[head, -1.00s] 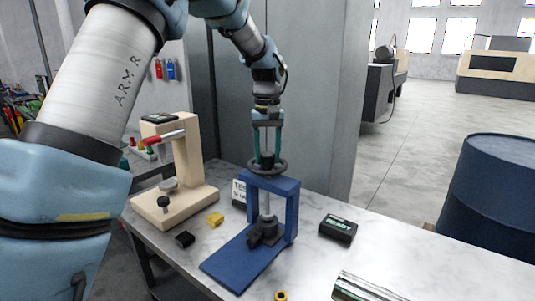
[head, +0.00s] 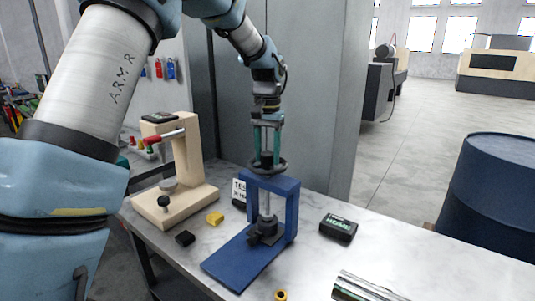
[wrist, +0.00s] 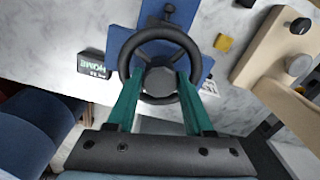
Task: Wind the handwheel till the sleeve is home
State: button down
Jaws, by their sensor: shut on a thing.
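The blue press frame (head: 291,220) stands on the bench with a black handwheel (head: 284,168) on top. The wheel also shows in the wrist view (wrist: 127,58), with its spokes and grey hub (wrist: 159,80). My gripper (head: 267,160) points straight down, its two green fingers shut on the handwheel's hub from opposite sides. A silver spindle (head: 265,201) runs down inside the frame to a dark collar-like part (head: 266,227) low at the base. I cannot tell for sure which part is the sleeve. A small black display box (head: 338,228) reads "HOME" in green.
A wooden press with a red handle (head: 187,185) stands left of the blue one. A yellow block (head: 215,218), a black block (head: 185,239) and a silver cylinder (head: 365,288) lie on the bench (head: 400,250). A blue barrel (head: 495,200) stands at right.

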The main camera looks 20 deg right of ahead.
aim_at(267, 153)
jog(key=c, duration=0.6)
grip_release()
notch_tip(267, 153, up, 11)
jog(key=b, duration=0.3)
